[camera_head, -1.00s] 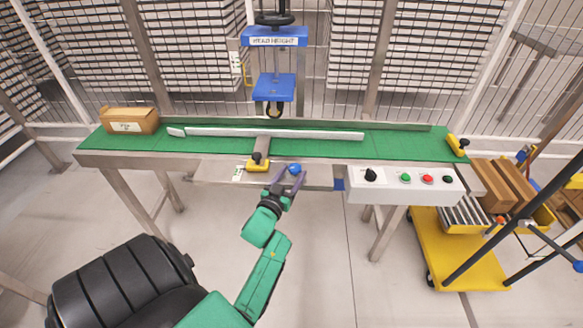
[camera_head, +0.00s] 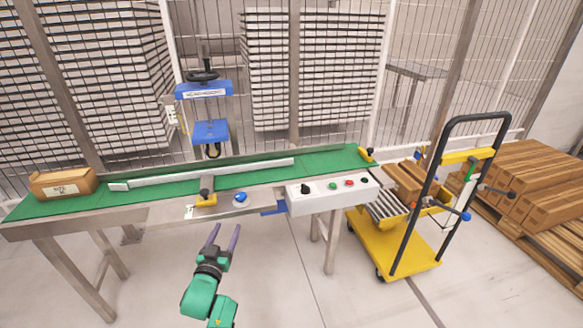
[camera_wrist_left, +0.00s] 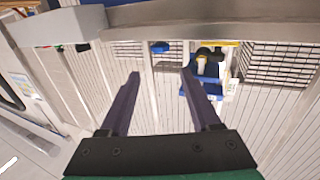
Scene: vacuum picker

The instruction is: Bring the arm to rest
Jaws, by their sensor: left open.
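My left gripper (camera_head: 224,238) is open and empty in the head view, its two dark fingers apart. It is in front of the green conveyor table (camera_head: 320,162), below its near edge and over the floor. The fingers point toward the table and touch nothing. In the left wrist view the same gripper (camera_wrist_left: 160,85) shows both fingers spread, with nothing between them. A blue knob (camera_head: 240,197) on the table's front edge is just beyond the fingertips. My right gripper is not in view.
A cardboard box (camera_head: 64,184) sits at the conveyor's left end. A white control box (camera_head: 330,192) with coloured buttons juts from the front edge. A yellow cart (camera_head: 400,243) stands at the right, with a pallet of boxes (camera_head: 540,185) behind it. The floor before the table is clear.

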